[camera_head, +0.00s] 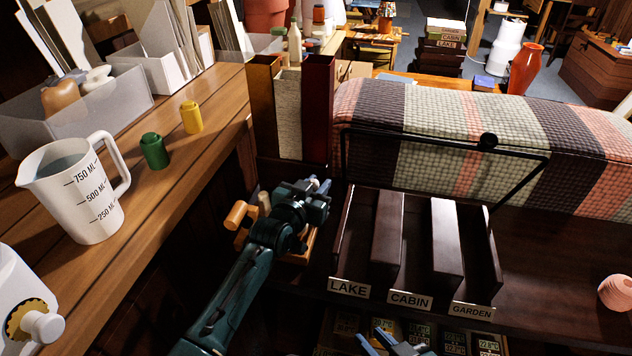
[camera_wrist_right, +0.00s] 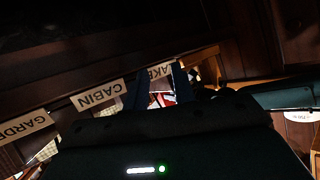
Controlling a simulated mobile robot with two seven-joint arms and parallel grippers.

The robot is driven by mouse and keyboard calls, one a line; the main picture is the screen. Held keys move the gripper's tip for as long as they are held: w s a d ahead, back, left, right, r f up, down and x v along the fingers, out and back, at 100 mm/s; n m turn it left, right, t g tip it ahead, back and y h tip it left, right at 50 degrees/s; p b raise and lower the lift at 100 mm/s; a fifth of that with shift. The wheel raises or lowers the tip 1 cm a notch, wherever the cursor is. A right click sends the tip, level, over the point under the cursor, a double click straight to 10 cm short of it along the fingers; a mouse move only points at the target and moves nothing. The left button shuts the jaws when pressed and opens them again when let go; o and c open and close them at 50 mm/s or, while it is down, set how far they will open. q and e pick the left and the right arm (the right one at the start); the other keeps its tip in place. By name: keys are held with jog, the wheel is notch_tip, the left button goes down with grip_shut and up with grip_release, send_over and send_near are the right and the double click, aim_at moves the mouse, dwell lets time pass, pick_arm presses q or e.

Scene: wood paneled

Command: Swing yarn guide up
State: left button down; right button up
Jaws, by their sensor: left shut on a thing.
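My left gripper (camera_head: 322,187) is at the left end of the compartments, close to the frame's left leg. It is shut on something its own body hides. A wooden piece (camera_head: 240,215) shows left of it. My right gripper (camera_head: 390,346) is low in front of the labelled compartments. Its two blue fingers stand apart and look empty in the right wrist view (camera_wrist_right: 160,88).
Dividers (camera_head: 446,240) separate compartments labelled LAKE, CABIN and GARDEN. The striped woven roll (camera_head: 470,140) lies behind. A pink ball (camera_head: 615,292) lies far right.

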jog(key=shift+t+y, duration=0.4)
jog(key=shift+y, duration=0.1)
jog(key=w+a+r, duration=0.1)
jog(key=w+r, duration=0.1)
jog(key=w, duration=0.1)
jog(key=w+a+r, duration=0.1)
jog(key=w+r, duration=0.1)
jog(key=w+a+r, duration=0.1)
jog(key=w+r, duration=0.1)
jog(key=w, duration=0.1)
jog(key=shift+w+a+r, duration=0.3)
grip_shut()
jog(key=w+a+r+m+g+h, duration=0.2)
jog(key=w+a+r+h, duration=0.15)
jog(key=w+r, duration=0.5)
jog(key=w+a+r+m+g+h, duration=0.1)
jog(key=w+a+r+g+h, duration=0.2)
jog(key=w+r, duration=0.6)
jog(key=shift+t+h, duration=0.55)
jog(key=shift+t, duration=0.05)
jog(key=shift+w+d+f, duration=0.3)
jog(key=shift+w+f, duration=0.4)
jog(key=shift+f, duration=1)
jog(key=shift+w+d+f, duration=0.25)
jog(key=shift+w+f, duration=0.45)
jog(key=shift+f, duration=1.05)
jog(key=shift+w+d+f, duration=0.3)
jog(key=shift+w+f, duration=0.4)
jog(key=shift+f, duration=1)
